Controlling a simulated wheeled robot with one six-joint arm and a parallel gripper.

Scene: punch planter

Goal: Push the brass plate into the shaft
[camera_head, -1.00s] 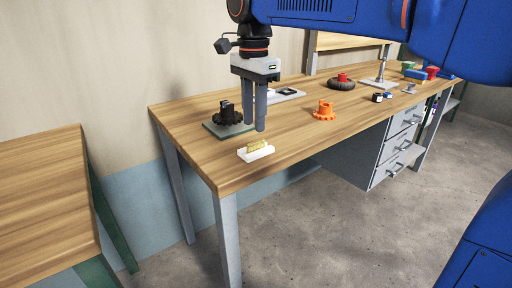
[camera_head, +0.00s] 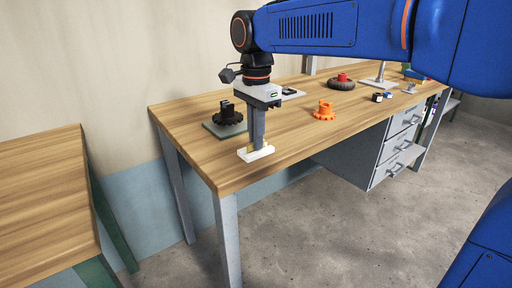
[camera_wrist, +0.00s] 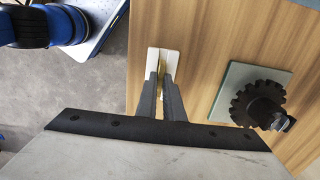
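The brass plate (camera_wrist: 161,66) stands on edge in a white holder (camera_head: 259,155) near the table's front left corner. The holder also shows in the wrist view (camera_wrist: 174,60). My gripper (camera_head: 257,146) points straight down over the holder, with its fingertips low at the plate. In the wrist view the fingers (camera_wrist: 162,80) are on either side of the plate and look apart; whether they touch it is hard to see. In the head view the fingers hide most of the plate. A black toothed part with an upright shaft (camera_head: 227,113) stands on a grey-green base plate (camera_wrist: 229,82).
An orange toothed part (camera_head: 324,111) stands to the right on the wooden table (camera_head: 200,165). A red-topped dark wheel (camera_head: 342,83) and small pieces lie further back. The table's front edge is close to the holder.

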